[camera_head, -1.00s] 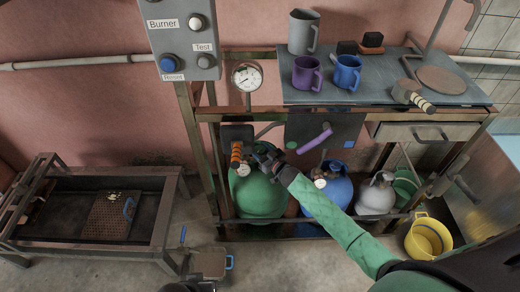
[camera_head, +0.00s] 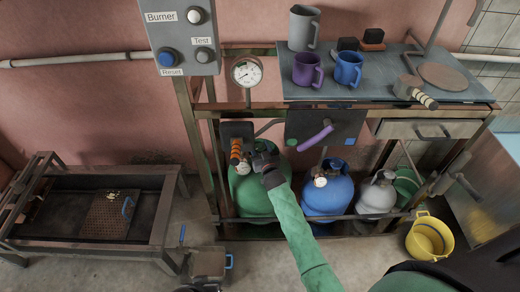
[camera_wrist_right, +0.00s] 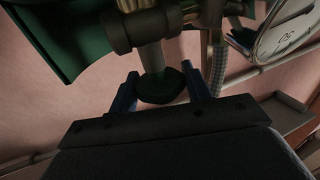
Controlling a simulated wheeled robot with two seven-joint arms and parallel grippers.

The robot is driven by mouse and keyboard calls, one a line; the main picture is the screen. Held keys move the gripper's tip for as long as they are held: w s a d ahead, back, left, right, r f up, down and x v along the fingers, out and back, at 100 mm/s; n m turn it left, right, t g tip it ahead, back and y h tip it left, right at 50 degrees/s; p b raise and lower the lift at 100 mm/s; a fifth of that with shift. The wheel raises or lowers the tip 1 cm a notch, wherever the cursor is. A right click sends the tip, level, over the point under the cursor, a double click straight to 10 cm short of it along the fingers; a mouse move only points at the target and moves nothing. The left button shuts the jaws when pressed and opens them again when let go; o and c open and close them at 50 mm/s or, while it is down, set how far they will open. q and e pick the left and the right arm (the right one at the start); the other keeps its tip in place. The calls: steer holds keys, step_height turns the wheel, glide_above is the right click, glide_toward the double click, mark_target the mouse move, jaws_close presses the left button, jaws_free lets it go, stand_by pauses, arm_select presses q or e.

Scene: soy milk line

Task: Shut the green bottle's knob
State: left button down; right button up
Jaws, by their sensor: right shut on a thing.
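The green bottle (camera_head: 256,197) stands on the low shelf under the bench, left of the blue bottle. Its dark green knob (camera_wrist_right: 160,87) sits on a valve stem and shows in the right wrist view. My right gripper (camera_wrist_right: 165,90) has its two blue fingers on either side of the knob and is shut on it. In the head view my right gripper (camera_head: 262,157) is at the top of the green bottle and hides the knob.
A blue bottle (camera_head: 328,194) and a grey bottle (camera_head: 377,195) stand to the right. A gauge (camera_head: 246,73) hangs above. A yellow bucket (camera_head: 429,238) is on the floor.

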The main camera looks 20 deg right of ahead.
arm_select(q)
steer(key=shift+w+f, duration=0.1)
steer(key=shift+f, duration=0.25)
arm_select(e)
steer(key=shift+d, duration=0.1)
steer(key=shift+r, duration=0.1)
steer(key=o, duration=0.9)
steer(key=shift+o, duration=0.2)
steer(key=shift+s, duration=0.25)
arm_select(q)
steer(key=shift+d+f+b, duration=0.15)
steer(key=shift+f+b, duration=0.2)
steer(key=shift+f, duration=1.2)
arm_select(e)
steer(key=shift+s, duration=3.65)
arm_select(q)
steer(key=shift+w, duration=0.1)
